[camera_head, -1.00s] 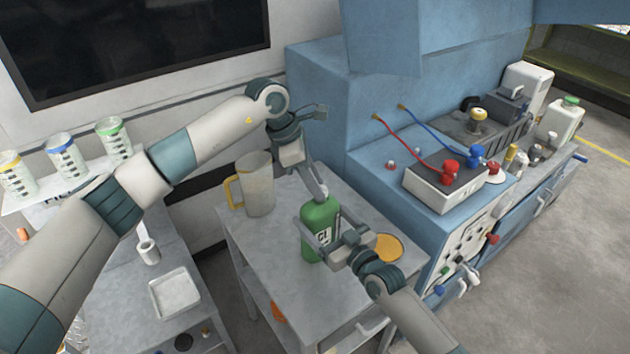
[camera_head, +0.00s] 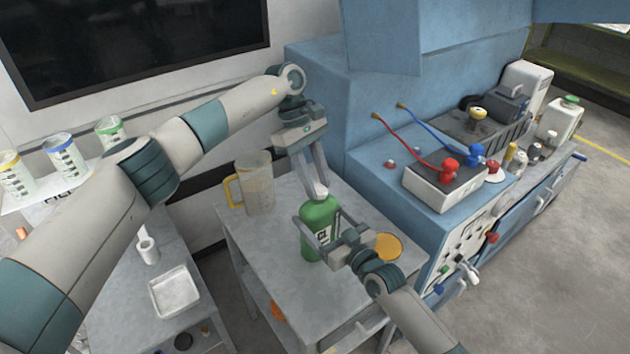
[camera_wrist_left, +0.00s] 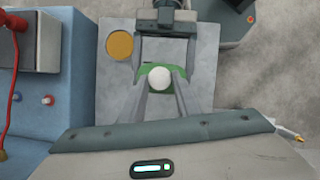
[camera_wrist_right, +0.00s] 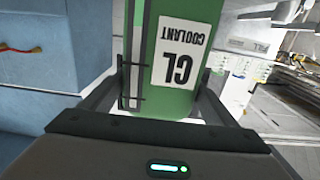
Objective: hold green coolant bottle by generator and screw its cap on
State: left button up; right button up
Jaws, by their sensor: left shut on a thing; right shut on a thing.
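The green coolant bottle (camera_head: 320,224) stands upright on the small grey table. Its labelled side fills the right wrist view (camera_wrist_right: 177,60). My right gripper (camera_head: 325,236) is shut around the bottle's body from the front right. My left gripper (camera_head: 318,188) comes down from above, shut on the white cap (camera_head: 320,191) at the bottle's top. In the left wrist view the round white cap (camera_wrist_left: 159,78) sits between the two fingertips, with the green bottle directly beneath. The neck and thread are hidden, so I cannot tell how far the cap is screwed.
A clear jug with a yellow handle (camera_head: 256,184) stands left of the bottle on the grey table (camera_head: 275,240). An orange-yellow disc (camera_head: 388,247) lies to its right. The blue generator (camera_head: 385,185) with red and blue cables borders the table on the right.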

pick_arm(q)
jog(key=m, duration=0.2)
jog(key=m+y, duration=0.1)
jog(key=shift+w+d+m+g, duration=0.2)
jog(key=shift+d+m+g, duration=0.05)
jog(key=shift+m+g, duration=0.15)
jog(key=m+y, duration=0.1)
jog(key=m, duration=0.2)
jog(key=shift+d+m+g, duration=0.15)
jog(key=shift+m+g, duration=0.15)
jog(key=m+y, duration=0.1)
jog(key=m, duration=0.1)
jog(key=m+y, duration=0.1)
jog(key=m, duration=0.1)
jog(key=m+y, duration=0.1)
jog(key=m, duration=0.1)
jog(key=shift+d+m, duration=0.25)
jog(key=shift+m, duration=0.05)
jog(key=shift+s, duration=0.1)
jog(key=o, duration=1)
jog(key=shift+r, duration=2.25)
